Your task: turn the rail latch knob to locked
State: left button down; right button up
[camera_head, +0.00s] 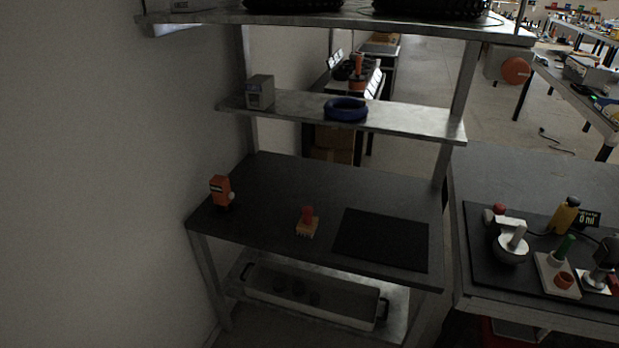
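I cannot tell for sure which thing is the rail latch knob. A small orange block-shaped device (221,188) stands upright near the left edge of the dark workbench top (275,185), with a pale round part low on its right side. A small red knob-like piece (308,214) sits on a light tan base (306,230) near the middle front of the same top. No locked or unlocked marking is readable on either. Neither of my grippers is in view.
A black mat (381,240) lies right of the red piece. Above are a shelf (405,122) with a grey box (260,91) and blue ring (346,109). A tray (312,301) is below. A right-hand bench holds several fixtures, including a yellow one (566,215). A wall is at left.

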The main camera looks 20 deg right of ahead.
aim_at(516, 71)
jog(key=z, duration=1.45)
